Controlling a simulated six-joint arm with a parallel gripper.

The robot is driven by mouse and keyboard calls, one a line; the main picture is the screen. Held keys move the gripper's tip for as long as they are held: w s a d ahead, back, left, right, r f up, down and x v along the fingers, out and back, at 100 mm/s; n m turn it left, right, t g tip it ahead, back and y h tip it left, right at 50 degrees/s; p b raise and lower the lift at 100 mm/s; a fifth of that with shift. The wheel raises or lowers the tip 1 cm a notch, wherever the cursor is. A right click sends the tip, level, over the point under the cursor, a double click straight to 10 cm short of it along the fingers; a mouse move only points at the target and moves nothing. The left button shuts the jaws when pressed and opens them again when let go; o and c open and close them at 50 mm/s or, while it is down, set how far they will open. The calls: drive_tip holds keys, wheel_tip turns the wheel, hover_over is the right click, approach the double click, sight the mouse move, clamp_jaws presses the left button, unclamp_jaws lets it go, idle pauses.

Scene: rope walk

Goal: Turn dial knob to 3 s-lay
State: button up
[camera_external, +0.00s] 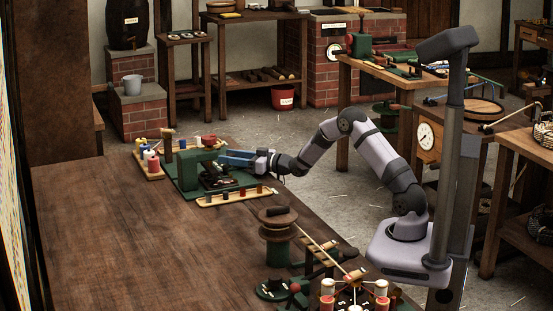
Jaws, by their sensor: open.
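My gripper (226,158), with blue fingers, reaches in level from the right, close to the machine's right side. It is open, and I see nothing between the fingers. I cannot tell whether the fingers touch the machine or are apart from it. The dial knob and the 3 s-lay mark cannot be made out at this size; the gripper or machine may hide them.
A tray of small pegs (236,197) lies in front of the machine, and coloured spools (150,160) stand to its left. A wooden reel (278,220) and a spool stand (354,290) are nearer the camera. The left part of the wooden table (110,230) is clear.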

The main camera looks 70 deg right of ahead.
drive_tip(key=c, duration=1)
drive_tip(key=shift+c, duration=0.2)
drive_tip(key=shift+d+r+n+y, duration=0.1)
drive_tip(key=shift+n+y, duration=0.3)
drive_tip(key=shift+y, duration=0.2)
drive_tip(key=n+y+p, duration=0.2)
drive_tip(key=n+y, duration=0.1)
drive_tip(key=y, duration=0.1)
drive_tip(key=shift+g, duration=0.4)
drive_tip(key=shift+n+g+y, duration=1)
drive_tip(key=shift+n+y, duration=0.3)
drive_tip(key=shift+y, duration=0.9)
drive_tip(key=shift+n+g+y+b, duration=0.7)
drive_tip(key=shift+n+y, duration=0.1)
drive_tip(key=shift+y, duration=0.2)
